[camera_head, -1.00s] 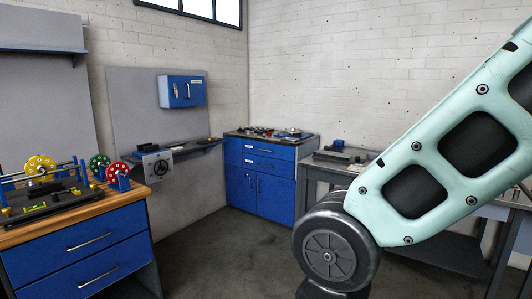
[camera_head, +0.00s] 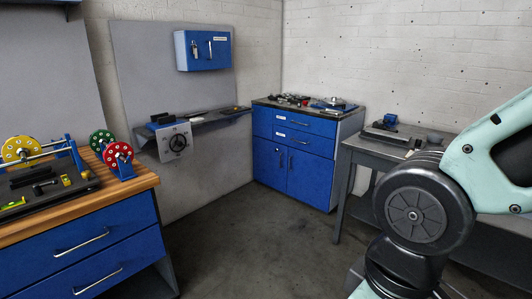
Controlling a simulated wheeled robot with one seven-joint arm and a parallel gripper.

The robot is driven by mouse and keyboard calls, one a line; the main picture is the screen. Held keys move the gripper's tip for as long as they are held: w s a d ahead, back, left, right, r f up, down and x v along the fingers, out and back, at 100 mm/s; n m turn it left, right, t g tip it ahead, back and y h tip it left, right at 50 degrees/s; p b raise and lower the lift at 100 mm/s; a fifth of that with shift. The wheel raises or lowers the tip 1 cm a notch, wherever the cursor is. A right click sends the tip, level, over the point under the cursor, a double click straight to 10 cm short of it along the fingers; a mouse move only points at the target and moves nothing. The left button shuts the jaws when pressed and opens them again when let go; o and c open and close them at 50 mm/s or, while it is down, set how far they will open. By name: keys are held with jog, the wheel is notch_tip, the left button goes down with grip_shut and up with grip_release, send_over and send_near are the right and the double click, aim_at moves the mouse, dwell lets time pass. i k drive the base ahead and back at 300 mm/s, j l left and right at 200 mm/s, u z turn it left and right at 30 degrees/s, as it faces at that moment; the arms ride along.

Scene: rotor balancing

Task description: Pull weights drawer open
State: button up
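A blue cabinet (camera_head: 293,160) stands in the far corner, with two drawers above two doors. Its upper drawer (camera_head: 304,125) and lower drawer (camera_head: 304,138) both look shut, each with a pale label and a bar handle. A workbench at the left has an upper blue drawer (camera_head: 55,250) and a lower one (camera_head: 125,262), both shut, with bar handles. The labels are too small to read, so I cannot tell which drawer is the weights drawer. My arm fills the right side; my gripper is out of view.
Coloured rotors (camera_head: 118,156) and a balancing stand sit on the wooden benchtop (camera_head: 60,220). A grey table (camera_head: 365,150) stands right of the cabinet. A wall shelf (camera_head: 215,120) and a blue wall box (camera_head: 203,50) are at the left. The floor (camera_head: 240,240) between them is clear.

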aim_at(315, 125)
jog(key=i, duration=0.85)
jog(key=i+l+u, duration=0.1)
jog(key=i, duration=0.8)
jog(key=i+l, duration=0.1)
jog(key=i, duration=0.75)
jog(key=i+l+u, duration=0.2)
jog(key=i, duration=0.25)
jog(key=i+u, duration=0.2)
jog(key=i, duration=0.2)
jog(key=i+l+u, duration=0.25)
jog(key=i+l, duration=0.05)
jog(key=i, duration=0.1)
